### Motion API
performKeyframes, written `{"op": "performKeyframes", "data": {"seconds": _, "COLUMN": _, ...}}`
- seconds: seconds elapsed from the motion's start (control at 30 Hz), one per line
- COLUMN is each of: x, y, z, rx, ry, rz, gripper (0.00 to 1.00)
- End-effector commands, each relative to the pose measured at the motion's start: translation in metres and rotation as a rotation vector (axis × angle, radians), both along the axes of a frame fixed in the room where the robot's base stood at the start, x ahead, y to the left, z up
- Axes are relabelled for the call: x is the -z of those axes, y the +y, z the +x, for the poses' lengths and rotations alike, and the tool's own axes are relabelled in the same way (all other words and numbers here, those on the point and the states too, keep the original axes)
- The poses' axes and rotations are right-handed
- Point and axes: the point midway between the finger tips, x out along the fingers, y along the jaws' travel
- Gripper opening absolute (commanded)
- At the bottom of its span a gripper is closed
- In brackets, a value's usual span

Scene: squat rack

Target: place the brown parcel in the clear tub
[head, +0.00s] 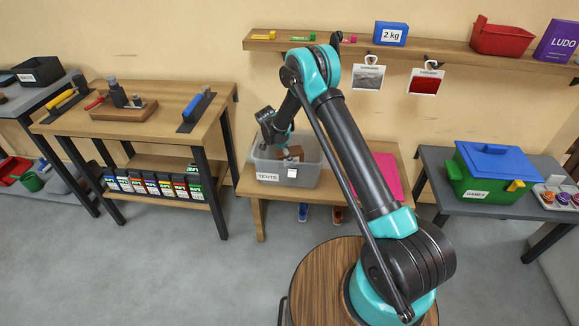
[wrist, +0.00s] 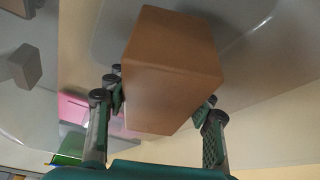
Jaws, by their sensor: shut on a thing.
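The clear tub (head: 289,176), a see-through grey box with a white label, stands on the low wooden bench in the middle of the head view. My gripper (head: 284,147) reaches down over it and is shut on the brown parcel (head: 293,153). The parcel shows within the tub's outline, near its opening; I cannot tell whether it touches the bottom. In the wrist view the parcel (wrist: 170,65) sits between the fingers of my gripper (wrist: 163,104), tilted, with the pale tub surface behind it.
A pink flat item (head: 386,177) lies right of the tub on the bench (head: 258,195). A wall shelf (head: 270,43) holds a blue 2 kg box (head: 391,34) and a red bin (head: 502,38). A tool table (head: 155,130) stands left; a green bin with blue lid (head: 486,175) right.

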Motion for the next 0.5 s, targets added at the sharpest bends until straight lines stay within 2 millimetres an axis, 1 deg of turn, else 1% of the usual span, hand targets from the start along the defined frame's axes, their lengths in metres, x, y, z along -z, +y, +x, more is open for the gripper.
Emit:
{"op": "performKeyframes", "data": {"seconds": 0.03, "x": 0.007, "y": 0.0, "z": 0.001, "rx": 0.0, "ry": 0.0, "rz": 0.0, "gripper": 0.03}}
{"op": "performKeyframes", "data": {"seconds": 0.1, "x": 0.012, "y": 0.0, "z": 0.001, "rx": 0.0, "ry": 0.0, "rz": 0.0, "gripper": 0.03}}
{"op": "performKeyframes", "data": {"seconds": 0.27, "x": 0.02, "y": 0.0, "z": 0.0, "rx": 0.0, "ry": 0.0, "rz": 0.0, "gripper": 0.03}}
{"op": "performKeyframes", "data": {"seconds": 0.5, "x": 0.049, "y": 0.0, "z": 0.0, "rx": 0.0, "ry": 0.0, "rz": 0.0, "gripper": 0.03}}
